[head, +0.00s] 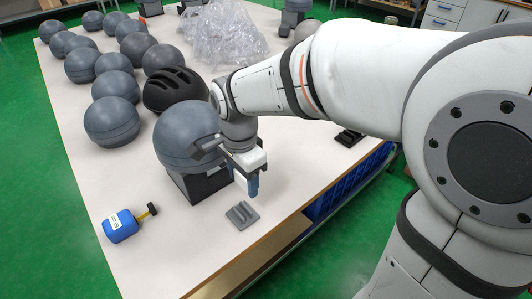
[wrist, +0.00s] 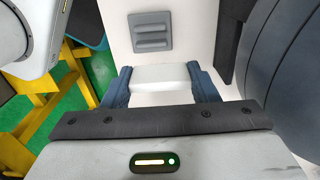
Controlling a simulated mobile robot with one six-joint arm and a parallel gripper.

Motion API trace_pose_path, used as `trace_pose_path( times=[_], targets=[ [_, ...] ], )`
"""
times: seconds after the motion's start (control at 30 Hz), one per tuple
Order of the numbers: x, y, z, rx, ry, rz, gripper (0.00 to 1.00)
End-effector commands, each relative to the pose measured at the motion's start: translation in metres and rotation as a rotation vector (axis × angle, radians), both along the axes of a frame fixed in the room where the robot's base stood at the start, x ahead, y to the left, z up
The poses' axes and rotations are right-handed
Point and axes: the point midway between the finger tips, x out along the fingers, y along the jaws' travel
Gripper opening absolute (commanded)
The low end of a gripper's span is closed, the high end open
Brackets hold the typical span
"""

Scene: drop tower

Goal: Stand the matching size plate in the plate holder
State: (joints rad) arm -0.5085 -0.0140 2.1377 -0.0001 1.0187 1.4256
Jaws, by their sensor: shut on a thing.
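The grey plate holder (head: 242,214), a small ribbed block with slots, lies on the white table near its front right edge. It also shows at the top of the wrist view (wrist: 151,31), ahead of my fingertips. My gripper (head: 253,188) points down above the table, just behind and above the holder and apart from it. In the wrist view its two blue fingers (wrist: 160,74) stand apart on either side of a smooth white piece (wrist: 160,79). This piece seems to be the held plate; its full outline and size are hidden.
A big grey ball on a dark stand (head: 198,184) is close to the left of my gripper. A black helmet (head: 175,91), several grey balls (head: 112,121) and clear plastic wrap (head: 222,35) stand farther back. A blue object (head: 120,226) lies front left. The table between it and the holder is clear.

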Motion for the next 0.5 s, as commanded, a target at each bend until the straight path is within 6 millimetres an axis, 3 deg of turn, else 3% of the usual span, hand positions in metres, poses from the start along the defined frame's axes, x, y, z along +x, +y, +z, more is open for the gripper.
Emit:
trace_pose_path(
  times=[0.13,0.5],
  targets=[
    [-0.018,0.007,-0.005,0.001,-0.001,0.002,0.29],
    [-0.02,0.007,-0.02,0.001,-0.001,-0.001,0.29]
  ],
)
